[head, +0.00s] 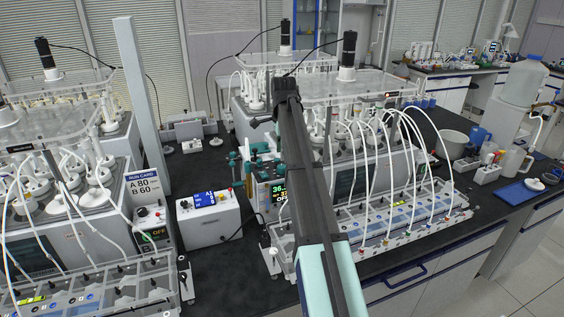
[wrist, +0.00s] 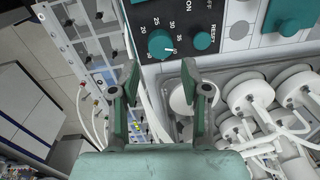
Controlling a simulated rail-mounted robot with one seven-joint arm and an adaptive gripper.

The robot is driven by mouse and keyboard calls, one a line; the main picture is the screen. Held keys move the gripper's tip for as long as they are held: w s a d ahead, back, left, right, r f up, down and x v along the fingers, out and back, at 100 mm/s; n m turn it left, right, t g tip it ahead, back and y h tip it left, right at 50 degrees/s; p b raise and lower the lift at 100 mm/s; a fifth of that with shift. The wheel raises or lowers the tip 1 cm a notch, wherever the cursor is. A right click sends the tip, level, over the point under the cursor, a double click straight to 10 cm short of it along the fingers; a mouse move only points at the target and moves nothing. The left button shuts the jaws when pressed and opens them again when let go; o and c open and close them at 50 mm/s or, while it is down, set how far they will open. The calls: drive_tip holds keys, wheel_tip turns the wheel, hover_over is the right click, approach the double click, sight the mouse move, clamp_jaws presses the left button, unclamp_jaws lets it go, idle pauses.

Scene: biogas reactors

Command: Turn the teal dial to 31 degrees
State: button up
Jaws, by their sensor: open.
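The teal dial (wrist: 160,43) shows in the wrist view on a dark control panel. Printed numbers ring it, among them 25, 30 and 35. A pale mark shows at its lower right edge in this view; its exact reading is too small to tell. My gripper (wrist: 160,78) is open and empty, its two fingers pointing toward the panel just below the dial in the picture, apart from it. In the head view a lit display (head: 279,190) reads 36 and OFF, partly cut off by my arm. The dial and my gripper cannot be made out clearly there.
White caps and tubes (wrist: 255,100) crowd below. A white box with a blue screen (head: 208,213) and a run card (head: 144,186) stand left of my arm.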

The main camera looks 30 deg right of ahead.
sight(282, 167)
drive_tip(key=shift+w+f+p, duration=0.2)
drive_tip(key=shift+f+p, duration=0.55)
drive_tip(key=shift+f, duration=2.25)
drive_tip(key=c, duration=0.9)
